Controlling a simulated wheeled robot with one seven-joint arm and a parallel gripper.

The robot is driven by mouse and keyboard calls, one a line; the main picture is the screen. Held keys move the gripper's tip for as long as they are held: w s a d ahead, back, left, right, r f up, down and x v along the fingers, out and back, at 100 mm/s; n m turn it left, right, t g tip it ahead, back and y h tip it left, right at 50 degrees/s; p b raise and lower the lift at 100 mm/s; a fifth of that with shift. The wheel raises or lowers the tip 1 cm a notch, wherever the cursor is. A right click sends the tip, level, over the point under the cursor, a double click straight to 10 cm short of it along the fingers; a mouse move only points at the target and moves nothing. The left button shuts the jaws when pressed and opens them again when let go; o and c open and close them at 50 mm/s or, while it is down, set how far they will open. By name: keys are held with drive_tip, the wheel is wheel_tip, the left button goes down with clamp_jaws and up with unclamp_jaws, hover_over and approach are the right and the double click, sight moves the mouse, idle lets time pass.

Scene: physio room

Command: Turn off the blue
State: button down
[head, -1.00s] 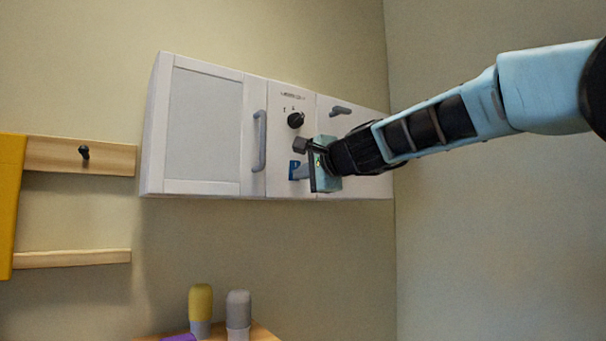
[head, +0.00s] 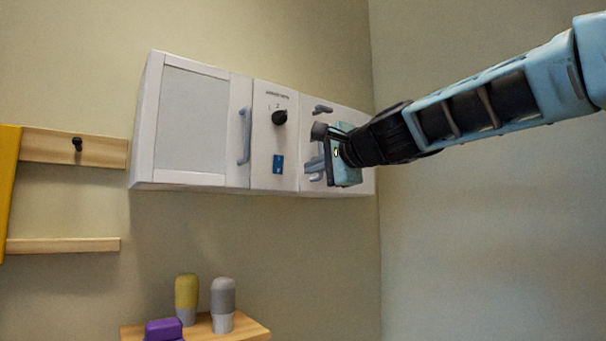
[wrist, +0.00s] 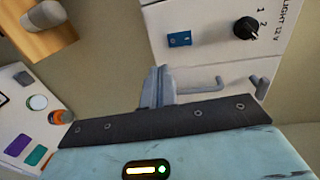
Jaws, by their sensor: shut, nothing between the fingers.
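A small blue switch (head: 278,164) sits on the white middle panel of the wall cabinet, below a black knob (head: 280,117). The blue switch also shows in the wrist view (wrist: 180,39), uncovered. Its on or off position is too small to tell. My gripper (head: 314,165) is to the right of the switch, apart from it, in front of the cabinet's right section. In the wrist view my gripper's fingers (wrist: 157,86) are together with nothing between them.
The white cabinet (head: 194,119) has a grey handle (head: 244,136) left of the panel. Below are a wooden shelf (head: 255,331), a yellow-topped bottle (head: 187,298), a grey-topped bottle (head: 223,304) and a purple object (head: 163,329). A wooden rail (head: 50,148) with a peg is at left.

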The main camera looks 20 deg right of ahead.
drive_tip(key=v, duration=0.2)
drive_tip(key=shift+s+d+f, duration=0.1)
drive_tip(key=shift+s+f, duration=0.15)
drive_tip(key=shift+s, duration=0.1)
drive_tip(key=s+a+f+n+g, duration=0.3)
drive_tip(key=s+a+f+n, duration=0.15)
drive_tip(key=f, duration=0.45)
drive_tip(key=s+a+f+n+g, duration=0.3)
drive_tip(key=a+f, duration=0.2)
drive_tip(key=f, duration=0.4)
drive_tip(key=s+a+f+n+g, duration=0.3)
drive_tip(key=s+a+f+n, duration=0.15)
drive_tip(key=f, duration=0.45)
drive_tip(key=s+d+f+n+g+h, duration=0.2)
drive_tip(key=s+f+n, duration=0.3)
drive_tip(key=s+f, duration=0.5)
drive_tip(key=s+d+f+n+g+h, duration=0.2)
drive_tip(key=s+f+n+g, duration=0.2)
drive_tip(key=s+f, duration=0.5)
drive_tip(key=shift+s+d+f+n+g+h+b, duration=0.35)
drive_tip(key=shift+s+n, duration=0.25)
drive_tip(key=shift+s, duration=0.4)
